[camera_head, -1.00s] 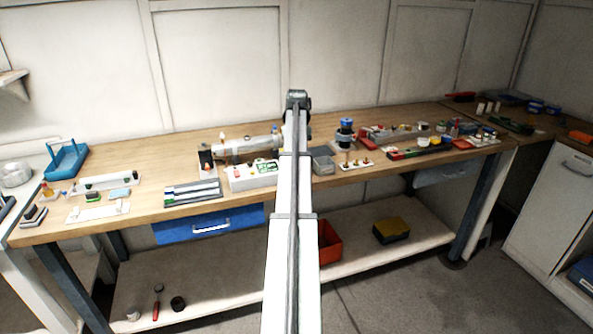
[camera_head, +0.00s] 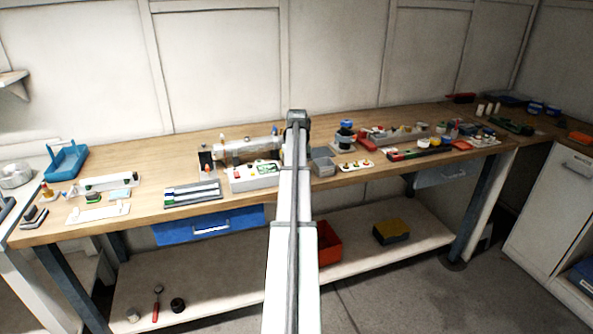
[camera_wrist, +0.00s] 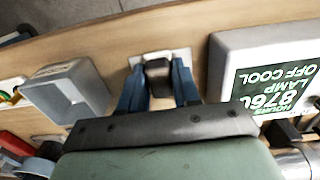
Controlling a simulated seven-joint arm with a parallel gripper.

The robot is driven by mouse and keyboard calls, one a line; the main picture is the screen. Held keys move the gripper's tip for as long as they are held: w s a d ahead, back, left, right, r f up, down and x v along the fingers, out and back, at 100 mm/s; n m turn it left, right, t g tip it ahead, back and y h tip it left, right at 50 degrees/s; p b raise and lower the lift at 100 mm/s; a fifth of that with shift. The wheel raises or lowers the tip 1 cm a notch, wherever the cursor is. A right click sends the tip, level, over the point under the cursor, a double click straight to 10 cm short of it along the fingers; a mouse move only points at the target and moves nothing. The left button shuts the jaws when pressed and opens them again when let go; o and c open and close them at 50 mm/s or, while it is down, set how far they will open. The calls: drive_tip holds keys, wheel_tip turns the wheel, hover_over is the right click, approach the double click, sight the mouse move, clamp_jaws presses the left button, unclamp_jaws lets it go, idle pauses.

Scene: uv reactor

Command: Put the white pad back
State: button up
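In the wrist view, a small white pad (camera_wrist: 178,54) lies on the wooden bench, with a dark block (camera_wrist: 157,70) standing over it. The two blue fingers of my gripper (camera_wrist: 158,78) are apart, one on each side of this block. Whether they press on it is unclear, and the fingers and block hide part of the pad. In the head view my arm hides the gripper and this pad.
A white unit with a green display (camera_wrist: 268,85) stands close on the right in the wrist view, a grey open bin (camera_wrist: 75,92) on the left. In the head view, the unit (camera_head: 253,178) and bin (camera_head: 321,163) flank my arm. A metal cylinder (camera_head: 245,150) lies behind the unit.

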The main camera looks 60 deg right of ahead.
drive_tip(key=o, duration=0.4)
wheel_tip(320, 180, up, 12)
drive_tip(key=shift+r, duration=0.15)
idle(0.6)
